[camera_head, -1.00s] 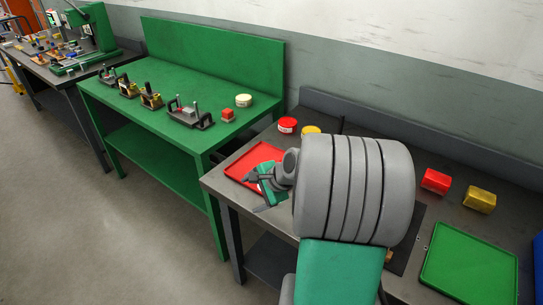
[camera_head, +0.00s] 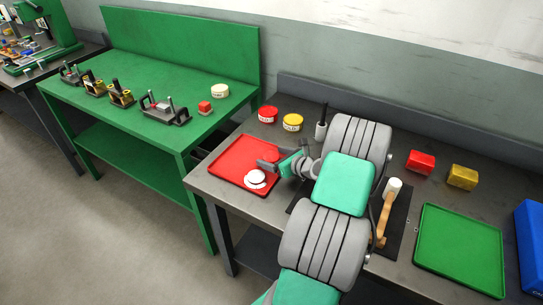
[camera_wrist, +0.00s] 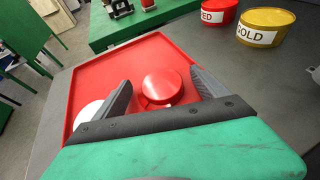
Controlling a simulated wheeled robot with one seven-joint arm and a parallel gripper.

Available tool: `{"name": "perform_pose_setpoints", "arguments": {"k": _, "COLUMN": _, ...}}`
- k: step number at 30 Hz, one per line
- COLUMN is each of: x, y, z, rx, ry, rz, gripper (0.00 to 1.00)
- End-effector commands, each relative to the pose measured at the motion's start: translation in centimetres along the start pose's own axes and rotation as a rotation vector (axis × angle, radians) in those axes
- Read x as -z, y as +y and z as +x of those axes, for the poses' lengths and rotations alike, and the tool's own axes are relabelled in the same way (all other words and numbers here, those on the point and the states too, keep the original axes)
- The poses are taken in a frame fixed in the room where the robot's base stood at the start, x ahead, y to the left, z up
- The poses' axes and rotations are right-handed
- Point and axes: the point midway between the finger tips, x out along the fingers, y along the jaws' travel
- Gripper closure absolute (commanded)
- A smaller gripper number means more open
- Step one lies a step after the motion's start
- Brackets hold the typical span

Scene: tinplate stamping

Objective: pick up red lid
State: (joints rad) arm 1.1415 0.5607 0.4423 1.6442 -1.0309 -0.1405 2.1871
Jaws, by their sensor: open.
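A round red lid (camera_wrist: 162,86) lies on the red tray (camera_wrist: 92,82), between the fingers of my gripper (camera_wrist: 160,78) in the wrist view. My gripper is open, with a finger on either side of the lid; I cannot tell whether either touches it. In the head view my gripper (camera_head: 268,160) is over the red tray (camera_head: 228,158), and I cannot make out the red lid there. A white round piece (camera_head: 256,177) lies on the tray beside the gripper; it shows partly hidden behind the left finger in the wrist view (camera_wrist: 86,114).
A red tin (camera_head: 268,114) and a gold tin (camera_head: 292,122) stand behind the tray. A hammer (camera_head: 388,212), a red block (camera_head: 421,162), a yellow block (camera_head: 462,177), a green tray (camera_head: 458,250) and a blue bin (camera_head: 530,235) are to the right. A green bench (camera_head: 150,80) adjoins on the left.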

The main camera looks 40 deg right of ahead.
Motion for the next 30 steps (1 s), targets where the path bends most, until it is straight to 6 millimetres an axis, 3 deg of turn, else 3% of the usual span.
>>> {"name": "perform_pose_setpoints", "arguments": {"k": 7, "x": 0.09, "y": -0.17, "z": 0.27, "rx": 0.004, "ry": 0.001, "rz": 0.000, "gripper": 0.17}}
{"name": "perform_pose_setpoints", "arguments": {"k": 30, "x": 0.08, "y": -0.23, "z": 0.19, "rx": 0.005, "ry": 0.001, "rz": 0.000, "gripper": 0.79}}
